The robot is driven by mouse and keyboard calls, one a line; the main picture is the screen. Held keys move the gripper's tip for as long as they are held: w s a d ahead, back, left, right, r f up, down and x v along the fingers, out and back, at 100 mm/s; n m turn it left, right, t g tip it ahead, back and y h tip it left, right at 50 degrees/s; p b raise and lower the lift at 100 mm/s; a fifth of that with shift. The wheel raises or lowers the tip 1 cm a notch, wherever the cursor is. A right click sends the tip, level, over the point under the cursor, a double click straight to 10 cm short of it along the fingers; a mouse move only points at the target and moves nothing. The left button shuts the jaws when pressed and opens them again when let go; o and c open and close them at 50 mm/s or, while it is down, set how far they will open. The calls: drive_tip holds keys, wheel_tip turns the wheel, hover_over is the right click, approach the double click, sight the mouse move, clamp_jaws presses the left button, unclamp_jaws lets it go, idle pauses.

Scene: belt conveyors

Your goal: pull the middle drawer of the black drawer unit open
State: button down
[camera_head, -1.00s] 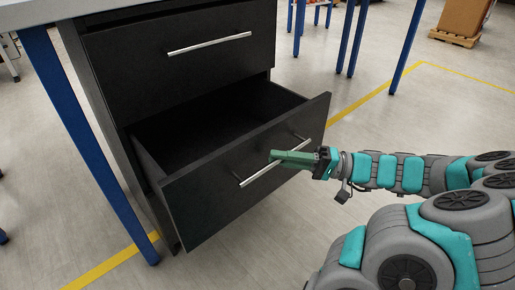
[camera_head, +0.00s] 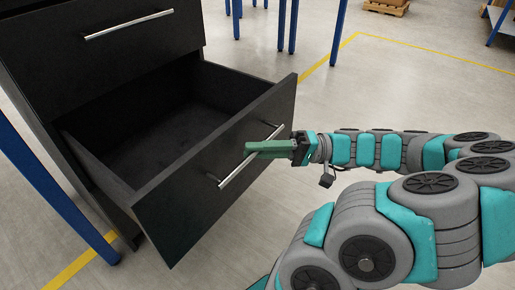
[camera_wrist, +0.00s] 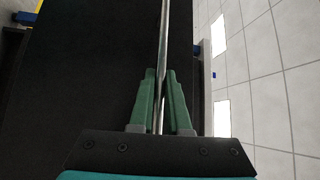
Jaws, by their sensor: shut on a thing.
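The black drawer unit (camera_head: 32,75) stands at the left in the head view. Its upper drawer (camera_head: 125,55) is closed and has a silver bar handle (camera_head: 128,24). The drawer below it (camera_head: 205,195) is pulled well out, and its empty-looking dark inside shows. My gripper (camera_head: 252,148) has green fingers and is shut on this drawer's silver bar handle (camera_head: 232,175). In the wrist view the handle (camera_wrist: 163,35) runs between the two fingers (camera_wrist: 160,78), close against the black drawer front (camera_wrist: 100,70). Anything below the open drawer is hidden by its front.
A blue table leg (camera_head: 50,185) stands left of the unit. More blue legs (camera_head: 287,25) stand at the back. A yellow floor line (camera_head: 345,45) crosses behind. The grey floor (camera_head: 400,85) around the drawer front is clear. A wooden pallet (camera_head: 387,8) lies far back.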

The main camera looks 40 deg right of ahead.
drive_tip(key=c, duration=0.9)
unclamp_jaws()
drive_tip(key=shift+d, duration=0.1)
drive_tip(key=v, duration=0.7)
drive_tip(key=shift+s+d+p, duration=0.2)
drive_tip(key=shift+d+p, duration=0.1)
drive_tip(key=shift+p, duration=0.1)
